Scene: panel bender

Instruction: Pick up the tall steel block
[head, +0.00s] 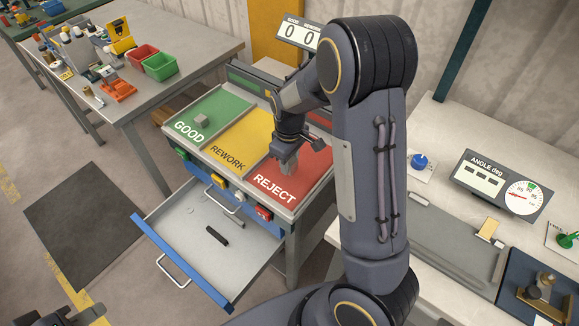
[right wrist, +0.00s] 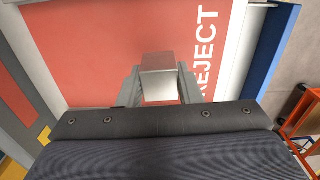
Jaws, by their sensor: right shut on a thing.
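The tall steel block (right wrist: 160,80) is a plain grey metal block with a square top. In the right wrist view it stands between the two fingers of my right gripper (right wrist: 160,92), which is shut on it. In the head view the block (head: 288,168) is over the red REJECT area (head: 312,172), partly hidden by my right gripper (head: 285,158). I cannot tell whether its base touches the surface. My left gripper (head: 76,316) is cut off at the bottom left corner of the head view, away from the block.
The yellow REWORK area (head: 242,140) is clear. An open drawer (head: 190,255) juts out below, holding a black object (head: 217,235). A bench with an angle gauge (head: 503,186) stands at right.

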